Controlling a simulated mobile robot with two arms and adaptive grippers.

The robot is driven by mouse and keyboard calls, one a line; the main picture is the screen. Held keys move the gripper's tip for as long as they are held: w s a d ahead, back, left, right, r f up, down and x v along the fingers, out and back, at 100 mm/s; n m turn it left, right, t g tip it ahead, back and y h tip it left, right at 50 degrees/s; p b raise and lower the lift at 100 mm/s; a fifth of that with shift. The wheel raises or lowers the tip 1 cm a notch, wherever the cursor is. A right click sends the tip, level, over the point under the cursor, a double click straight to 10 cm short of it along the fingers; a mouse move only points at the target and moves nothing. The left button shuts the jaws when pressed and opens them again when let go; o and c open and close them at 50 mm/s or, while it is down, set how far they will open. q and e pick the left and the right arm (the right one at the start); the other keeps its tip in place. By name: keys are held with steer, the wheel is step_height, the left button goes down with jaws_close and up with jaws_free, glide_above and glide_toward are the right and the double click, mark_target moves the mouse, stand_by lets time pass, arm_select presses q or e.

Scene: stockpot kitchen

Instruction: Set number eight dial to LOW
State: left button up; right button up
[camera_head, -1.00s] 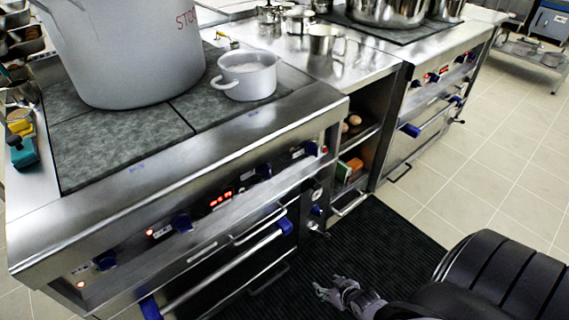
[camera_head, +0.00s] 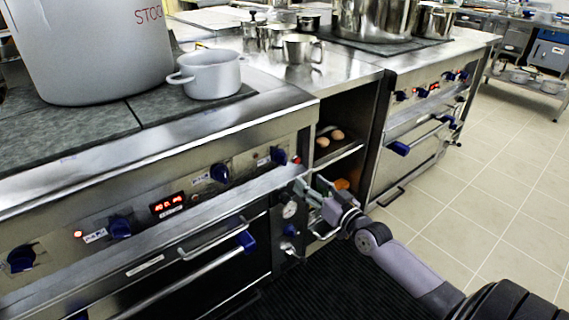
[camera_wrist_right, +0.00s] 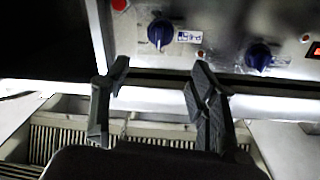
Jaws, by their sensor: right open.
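The near stove's front panel carries several blue dials: a right-end dial (camera_head: 278,156), one left of it (camera_head: 219,173), a middle dial (camera_head: 120,227) and a far-left dial (camera_head: 21,258). Their printed labels are too small to read, so I cannot tell which is number eight. My right gripper (camera_head: 313,187) is open and empty, in front of the stove's right end, below and right of the right-end dial. In the right wrist view the open fingers (camera_wrist_right: 160,78) point at the panel, with one dial (camera_wrist_right: 160,32) beyond the gap and another dial (camera_wrist_right: 258,57) to the right; neither is touched. My left gripper is out of view.
A red digital display (camera_head: 167,205) sits between dials. An oven handle (camera_head: 215,250) juts out below. A stockpot (camera_head: 90,50) and a white pot (camera_head: 209,73) stand on top. A second stove (camera_head: 420,120) with more dials is at right. Tiled floor is clear.

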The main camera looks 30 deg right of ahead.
glide_toward(285, 161)
steer(key=w, duration=0.2)
steer(key=w+b, duration=0.2)
steer(key=w, duration=0.3)
steer(key=shift+w, duration=0.25)
steer(key=shift+w+b, duration=0.6)
steer(key=shift+w, duration=0.5)
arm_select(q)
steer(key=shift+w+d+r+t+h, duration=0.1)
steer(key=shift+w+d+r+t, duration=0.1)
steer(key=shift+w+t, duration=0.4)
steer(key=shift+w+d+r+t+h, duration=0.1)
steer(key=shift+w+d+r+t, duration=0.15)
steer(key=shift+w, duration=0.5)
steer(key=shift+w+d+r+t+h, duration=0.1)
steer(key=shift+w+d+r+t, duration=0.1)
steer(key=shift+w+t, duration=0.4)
arm_select(e)
steer(key=shift+w, duration=0.35)
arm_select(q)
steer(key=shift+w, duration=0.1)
arm_select(e)
steer(key=shift+c, duration=0.5)
steer(key=c, duration=1.1)
